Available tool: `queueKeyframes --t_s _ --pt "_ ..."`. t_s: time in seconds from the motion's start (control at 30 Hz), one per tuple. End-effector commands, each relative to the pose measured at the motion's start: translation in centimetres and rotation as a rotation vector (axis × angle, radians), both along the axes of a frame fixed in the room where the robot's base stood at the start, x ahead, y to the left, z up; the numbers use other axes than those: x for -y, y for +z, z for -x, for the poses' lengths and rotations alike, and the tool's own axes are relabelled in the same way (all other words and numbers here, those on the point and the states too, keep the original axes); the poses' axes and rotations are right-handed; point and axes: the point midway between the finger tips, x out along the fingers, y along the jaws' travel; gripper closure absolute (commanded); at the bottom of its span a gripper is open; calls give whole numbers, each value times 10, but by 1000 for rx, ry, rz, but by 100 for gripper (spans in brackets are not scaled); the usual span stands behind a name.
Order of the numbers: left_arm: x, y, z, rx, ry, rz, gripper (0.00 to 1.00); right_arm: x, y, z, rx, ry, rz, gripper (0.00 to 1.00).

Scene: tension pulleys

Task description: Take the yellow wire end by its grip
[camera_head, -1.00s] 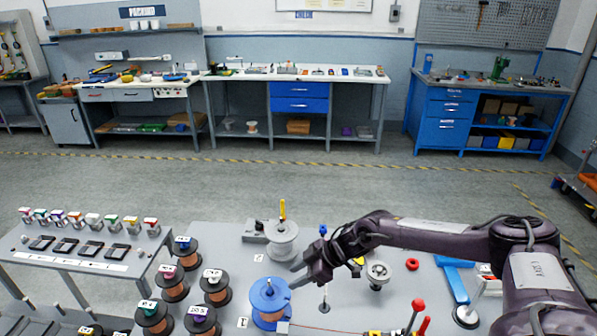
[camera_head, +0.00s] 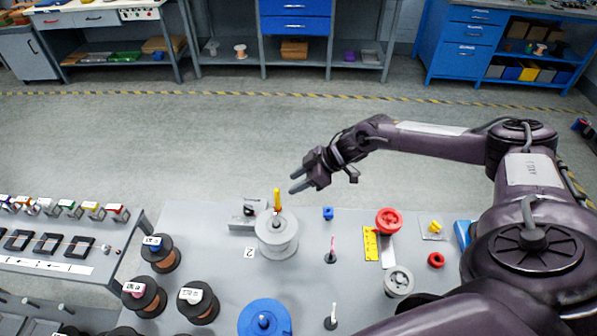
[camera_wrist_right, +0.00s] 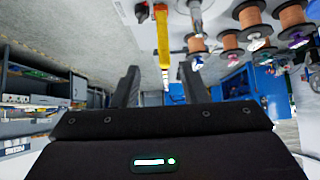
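The yellow grip (camera_head: 277,199) of the wire end stands upright at the grey spool (camera_head: 277,236) marked 2, near the table's far edge. In the right wrist view the yellow grip (camera_wrist_right: 162,38) is ahead of the fingers, roughly in line with the gap between them. My right gripper (camera_head: 294,182) is open and empty, its fingers pointing left, just right of the grip in the head view and apart from it. Its two dark fingers also show in the right wrist view (camera_wrist_right: 159,85). My left gripper is in neither view.
A grey block (camera_head: 243,213) stands left of the grip. A blue spool (camera_head: 265,319) sits at the front. Thin posts, a red pulley (camera_head: 389,220) and a grey pulley (camera_head: 398,281) stand to the right. Copper wire spools (camera_head: 160,253) stand at the left.

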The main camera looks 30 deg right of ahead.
Motion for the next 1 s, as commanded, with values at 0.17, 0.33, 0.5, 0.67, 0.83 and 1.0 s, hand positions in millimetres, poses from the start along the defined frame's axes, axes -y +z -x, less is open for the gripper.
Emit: queueKeyframes --t_s 0.17,0.33,0.5,0.67,0.83,1.0 --pt "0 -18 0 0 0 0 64 -11 -17 -7 0 2 -1 60" --pt "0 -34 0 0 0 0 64 -22 -32 -16 1 1 -1 60" --pt "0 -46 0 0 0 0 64 -34 -45 -24 -1 1 -2 60" --pt "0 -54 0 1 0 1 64 -42 -55 -31 -1 1 -1 60" --pt "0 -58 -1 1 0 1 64 -47 -60 -35 1 0 -1 60" --pt "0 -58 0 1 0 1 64 -49 -61 -36 0 0 0 60"
